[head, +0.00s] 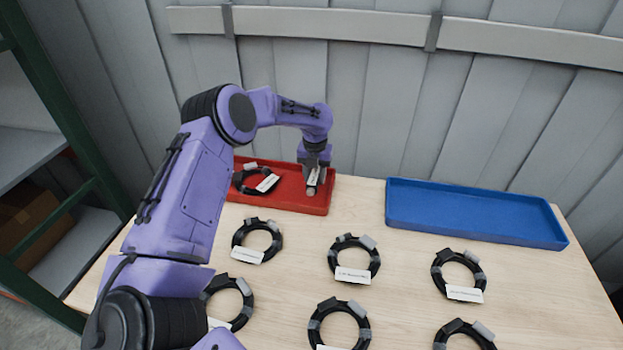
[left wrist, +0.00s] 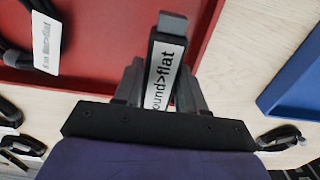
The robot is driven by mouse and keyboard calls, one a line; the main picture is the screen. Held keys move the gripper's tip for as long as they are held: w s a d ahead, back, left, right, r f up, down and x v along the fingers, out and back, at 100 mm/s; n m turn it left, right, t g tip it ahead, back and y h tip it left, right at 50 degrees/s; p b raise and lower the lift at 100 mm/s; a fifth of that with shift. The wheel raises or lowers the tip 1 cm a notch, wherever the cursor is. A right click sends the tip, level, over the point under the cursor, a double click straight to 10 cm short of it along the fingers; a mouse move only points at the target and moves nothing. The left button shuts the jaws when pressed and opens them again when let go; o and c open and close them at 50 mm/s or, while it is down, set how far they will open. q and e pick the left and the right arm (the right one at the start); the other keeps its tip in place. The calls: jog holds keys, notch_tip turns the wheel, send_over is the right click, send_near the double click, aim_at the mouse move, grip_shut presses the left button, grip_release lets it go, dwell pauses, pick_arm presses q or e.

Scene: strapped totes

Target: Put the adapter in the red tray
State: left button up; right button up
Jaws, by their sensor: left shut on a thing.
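The adapter (left wrist: 165,75) is a dark stick with a grey end and a white label reading "round>flat", partly cut off. My left gripper (head: 315,176) is shut on it and points down over the right part of the red tray (head: 290,203). In the left wrist view the adapter stands out between the fingers of my left gripper (left wrist: 160,90), with the red tray (left wrist: 120,45) behind it. I cannot tell whether the adapter touches the tray floor. A black coiled cable with a white label (head: 267,183) lies in the tray's left part. My right gripper is not in view.
Several labelled black cable coils lie in rows on the wooden table, such as one at the middle (head: 354,275). An empty blue tray (head: 475,213) stands at the back right. A grey panelled wall (head: 400,120) is behind, and a green-framed shelf (head: 60,90) is at left.

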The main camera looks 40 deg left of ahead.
aim_at(314, 172)
pick_arm(q)
jog(key=f, duration=0.3)
jog(key=w+a+f, duration=0.1)
jog(key=shift+w+f+p, duration=0.1)
jog(key=shift+f+p, duration=0.15)
jog(key=shift+p, duration=0.05)
jog(key=shift+s+r, duration=0.2)
jog(key=shift+s, duration=0.25)
jog(key=shift+w+d+f+b, duration=0.1)
jog(key=shift+w+f+b, duration=0.2)
jog(key=shift+f+b, duration=0.25)
jog(key=o, duration=1)
jog(key=shift+s, duration=0.1)
jog(key=shift+o, duration=0.5)
jog(key=shift+s+r, duration=0.1)
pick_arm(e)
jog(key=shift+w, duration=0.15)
pick_arm(q)
jog(key=shift+r+p, duration=0.15)
jog(key=shift+p, duration=0.2)
notch_tip(314, 172, up, 12)
jog(key=shift+f+b, duration=0.15)
jog(key=shift+b, duration=0.6)
jog(key=shift+r, duration=0.35)
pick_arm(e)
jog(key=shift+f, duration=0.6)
